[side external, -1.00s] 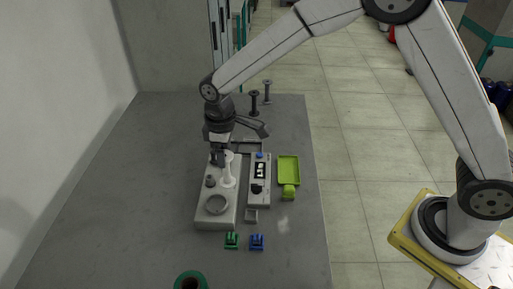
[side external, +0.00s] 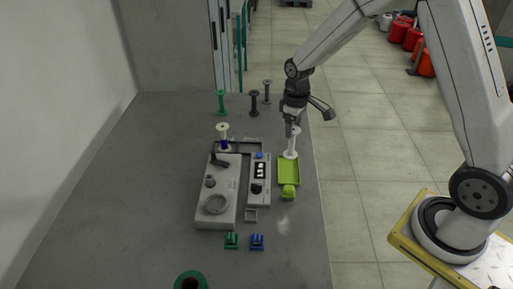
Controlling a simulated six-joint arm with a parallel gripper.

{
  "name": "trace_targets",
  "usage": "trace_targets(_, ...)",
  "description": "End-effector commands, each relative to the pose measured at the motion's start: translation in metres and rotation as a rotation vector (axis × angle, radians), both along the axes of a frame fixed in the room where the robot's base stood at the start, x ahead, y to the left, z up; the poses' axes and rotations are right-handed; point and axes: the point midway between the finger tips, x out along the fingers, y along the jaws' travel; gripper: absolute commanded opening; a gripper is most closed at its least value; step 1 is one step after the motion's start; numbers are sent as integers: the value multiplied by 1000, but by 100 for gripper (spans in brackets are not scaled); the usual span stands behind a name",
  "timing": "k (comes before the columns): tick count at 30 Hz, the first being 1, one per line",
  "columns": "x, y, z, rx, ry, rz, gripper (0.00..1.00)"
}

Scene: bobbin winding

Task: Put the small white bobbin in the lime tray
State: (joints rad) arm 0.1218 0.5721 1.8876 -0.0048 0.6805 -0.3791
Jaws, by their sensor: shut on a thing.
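The small white bobbin (side external: 291,143) is upright at the far end of the lime tray (side external: 289,174). My gripper (side external: 290,128) is shut on the bobbin's upper part from above. From this view I cannot tell whether the bobbin's foot touches the tray floor or hangs just above it. The rest of the tray floor looks bare.
The grey winder (side external: 218,190) and a control box (side external: 259,180) stand left of the tray. Green (side external: 221,103), black (side external: 254,103) and grey (side external: 267,91) bobbins stand at the back. Green and blue clips lie in front.

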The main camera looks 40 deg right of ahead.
Motion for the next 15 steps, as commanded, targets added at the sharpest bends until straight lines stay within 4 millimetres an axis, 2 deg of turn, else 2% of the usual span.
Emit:
trace_targets(8,0,0,-3,0,1,0,24)
trace_targets(15,0,0,-15,1,1,1,24)
